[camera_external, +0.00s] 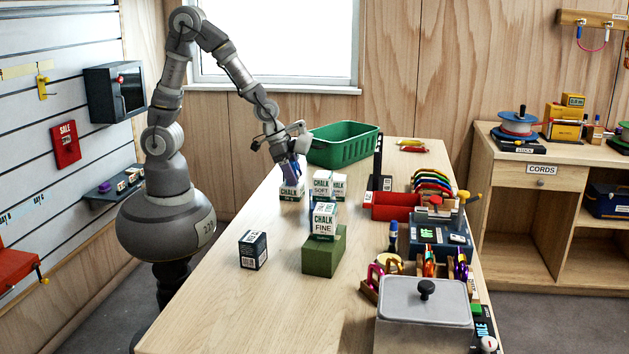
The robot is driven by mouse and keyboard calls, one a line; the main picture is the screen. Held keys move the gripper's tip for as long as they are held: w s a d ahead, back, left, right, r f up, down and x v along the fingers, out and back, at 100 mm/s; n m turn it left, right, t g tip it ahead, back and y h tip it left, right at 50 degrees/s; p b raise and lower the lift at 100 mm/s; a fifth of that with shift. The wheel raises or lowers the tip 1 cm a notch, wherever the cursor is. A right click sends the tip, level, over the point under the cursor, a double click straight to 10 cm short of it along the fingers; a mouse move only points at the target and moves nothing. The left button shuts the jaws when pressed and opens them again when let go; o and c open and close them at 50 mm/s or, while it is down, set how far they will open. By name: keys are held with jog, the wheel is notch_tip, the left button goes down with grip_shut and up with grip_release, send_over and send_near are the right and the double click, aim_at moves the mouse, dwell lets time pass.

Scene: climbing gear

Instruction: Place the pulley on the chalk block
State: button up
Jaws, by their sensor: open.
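My gripper (291,166) points down over the far-left part of the table, with its jaws open. A blue piece shows at its fingers, just above or against a white block marked CHALK (290,192); I cannot tell whether it is a finger or the pulley. Beside it stand a CHALK SOFT block (322,186) and another white chalk block (340,187), partly hidden. A CHALK FINE block (324,221) sits on a green box (320,262). I cannot pick out the pulley with certainty.
A green basket (344,146) stands behind my gripper. A dark box (253,250) stands front left. A red tray (395,208), a dark upright stand (378,163) and a grey lidded bin (425,310) line the right side.

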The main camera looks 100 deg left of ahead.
jog(key=shift+r, duration=0.1)
jog(key=shift+r+p, duration=0.3)
jog(key=shift+p, duration=0.05)
jog(key=p+v, duration=0.5)
jog(key=v, duration=0.7)
notch_tip(320, 180, up, 7)
jog(key=t, duration=0.2)
send_over(295, 163)
jog(key=w+d+r+t, duration=0.1)
jog(key=w+r+t, duration=0.1)
jog(key=r, duration=0.6)
jog(key=w+d+r+t, duration=0.1)
jog(key=w+r+t, duration=0.15)
jog(key=r, duration=0.65)
jog(key=s+d+r+t, duration=0.2)
jog(key=r, duration=1.1)
jog(key=s+d+r+t, duration=0.1)
jog(key=s+r+t, duration=0.2)
jog(key=r, duration=1)
jog(key=shift+g, duration=0.25)
notch_tip(295, 163, down, 6)
jog(key=b, duration=0.6)
jog(key=shift+w+r, duration=0.15)
jog(key=shift+r, duration=0.1)
